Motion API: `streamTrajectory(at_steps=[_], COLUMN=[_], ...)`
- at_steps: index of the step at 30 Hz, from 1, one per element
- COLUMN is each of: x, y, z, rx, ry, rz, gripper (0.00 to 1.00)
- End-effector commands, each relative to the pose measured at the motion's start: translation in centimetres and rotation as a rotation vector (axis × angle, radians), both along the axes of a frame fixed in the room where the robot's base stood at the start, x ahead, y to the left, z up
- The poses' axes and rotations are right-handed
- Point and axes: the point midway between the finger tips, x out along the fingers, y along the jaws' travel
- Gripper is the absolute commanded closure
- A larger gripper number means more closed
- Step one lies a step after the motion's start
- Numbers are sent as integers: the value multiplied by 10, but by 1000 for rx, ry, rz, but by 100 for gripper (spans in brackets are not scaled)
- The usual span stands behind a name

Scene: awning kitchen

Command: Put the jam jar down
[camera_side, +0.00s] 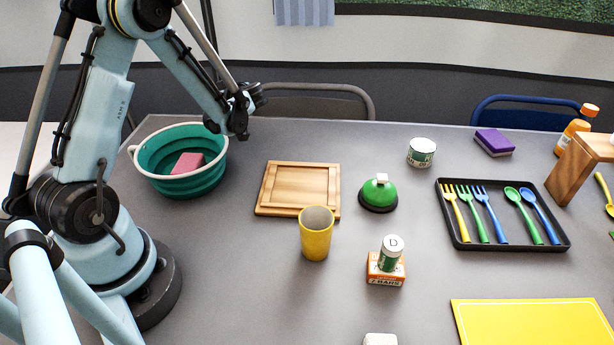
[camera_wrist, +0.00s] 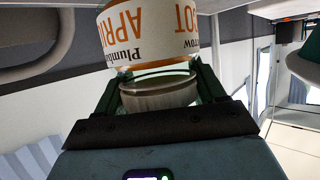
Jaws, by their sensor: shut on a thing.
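The jam jar (camera_wrist: 155,30) has a white and orange label with "APRICOT" lettering and a pale ribbed lid. It fills the upper middle of the wrist view, and its far end is cut off by the top edge. My gripper (camera_wrist: 158,92) is shut on the jar, with a dark green finger on each side near the lid. In the side view my gripper (camera_side: 243,103) is raised above the table's far edge, right of the teal basin. I cannot make out the jar there.
The front left has free room.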

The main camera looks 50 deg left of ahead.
Motion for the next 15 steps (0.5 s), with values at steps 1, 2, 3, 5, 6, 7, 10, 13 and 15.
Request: streamTrajectory(at_steps=[1, 2, 3, 5, 6, 7, 10, 13, 15], x=[0, 0, 0, 1, 0, 0, 0, 0, 0], y=[0, 0, 0, 0, 0, 0, 0, -1, -1], z=[-7, -11, -16, -22, -25, -27, -29, -29, -29], rx=[1, 1, 1, 1, 1, 1, 1, 1, 1], ry=[0, 0, 1, 1, 1, 1, 0, 0, 0], rz=[0, 0, 0, 0, 0, 0, 0, 0, 0], gripper=[72, 72, 72, 72, 72, 72, 72, 72, 72])
